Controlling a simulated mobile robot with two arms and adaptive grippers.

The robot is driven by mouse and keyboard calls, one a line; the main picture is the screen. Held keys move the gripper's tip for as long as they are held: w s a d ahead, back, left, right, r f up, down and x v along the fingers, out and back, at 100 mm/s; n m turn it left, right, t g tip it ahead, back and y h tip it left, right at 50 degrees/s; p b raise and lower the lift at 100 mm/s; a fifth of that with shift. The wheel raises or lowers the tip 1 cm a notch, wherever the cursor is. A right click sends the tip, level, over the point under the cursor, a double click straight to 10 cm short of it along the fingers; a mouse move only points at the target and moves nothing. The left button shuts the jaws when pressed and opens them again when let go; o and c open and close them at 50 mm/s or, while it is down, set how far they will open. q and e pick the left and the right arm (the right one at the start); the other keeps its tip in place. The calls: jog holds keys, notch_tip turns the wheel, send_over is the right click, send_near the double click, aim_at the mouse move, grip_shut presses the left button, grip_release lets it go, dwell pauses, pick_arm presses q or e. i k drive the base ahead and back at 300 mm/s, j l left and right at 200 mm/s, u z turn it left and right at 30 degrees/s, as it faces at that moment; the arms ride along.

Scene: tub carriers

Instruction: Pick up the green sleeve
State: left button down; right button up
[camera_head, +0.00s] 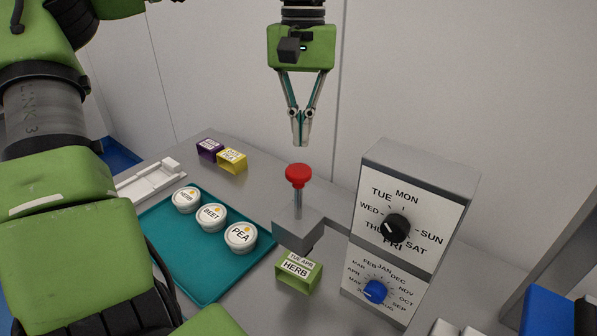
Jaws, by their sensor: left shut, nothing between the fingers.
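The green sleeve (298,273) sits on the grey bench, just in front of the grey block of the red-knobbed press. Its label reads "TUE APR HERB". My left gripper (300,143) hangs above the press, pointing down, with its fingertips together and nothing between them. It is well above the sleeve and apart from it. My right gripper is not in view.
The press's red knob (298,175) stands right under my gripper. A dial box (432,185) rises to its right. A teal tray (192,283) holds tubs marked HERB, BEET and PEA. Purple (209,149) and yellow (232,160) sleeves lie behind, beside a white carrier (140,186).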

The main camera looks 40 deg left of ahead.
aim_at(303, 274)
jog(key=k, duration=1.5)
